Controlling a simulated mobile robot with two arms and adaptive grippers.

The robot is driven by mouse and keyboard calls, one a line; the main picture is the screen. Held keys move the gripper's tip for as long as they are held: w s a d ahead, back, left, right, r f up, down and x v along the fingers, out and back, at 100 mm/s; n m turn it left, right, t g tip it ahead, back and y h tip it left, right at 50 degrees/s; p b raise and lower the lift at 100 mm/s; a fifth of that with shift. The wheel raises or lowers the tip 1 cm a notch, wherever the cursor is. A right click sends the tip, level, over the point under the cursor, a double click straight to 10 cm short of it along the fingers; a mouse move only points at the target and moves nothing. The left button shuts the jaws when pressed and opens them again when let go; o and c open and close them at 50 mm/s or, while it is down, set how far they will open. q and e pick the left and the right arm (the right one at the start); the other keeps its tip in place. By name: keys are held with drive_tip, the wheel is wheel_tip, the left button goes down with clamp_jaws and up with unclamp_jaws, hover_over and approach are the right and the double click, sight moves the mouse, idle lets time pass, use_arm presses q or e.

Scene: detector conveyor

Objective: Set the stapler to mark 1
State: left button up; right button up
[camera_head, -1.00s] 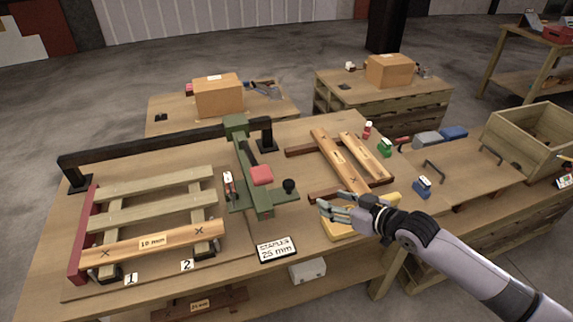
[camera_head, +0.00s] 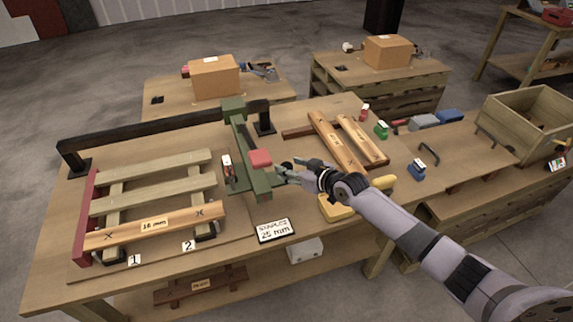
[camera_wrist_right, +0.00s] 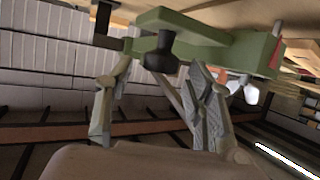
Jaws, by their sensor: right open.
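The green stapler (camera_head: 238,125) sits on the black rail (camera_head: 150,130), to the right of the slatted wooden piece, with a red block (camera_head: 260,158) on its arm. Its dark round knob (camera_wrist_right: 160,55) sticks out from a green bracket. The label 1 (camera_head: 134,260) stands below the left end of the front board (camera_head: 155,226), and label 2 (camera_head: 188,246) lies further right. Both are left of the stapler. My right gripper (camera_head: 284,174) is open at the knob. In the right wrist view (camera_wrist_right: 165,72) the knob shows between and just beyond the fingertips. My left gripper is out of view.
A sign reading staples 25 mm (camera_head: 276,230) lies at the front edge. A yellow tool (camera_head: 345,207) lies under my right arm. Another wooden frame (camera_head: 335,140) and several small coloured items lie behind it. A wooden crate (camera_head: 530,125) stands at right.

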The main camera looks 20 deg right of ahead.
drive_tip(key=shift+x, duration=1.3)
drive_tip(key=shift+d, duration=0.1)
clamp_jaws()
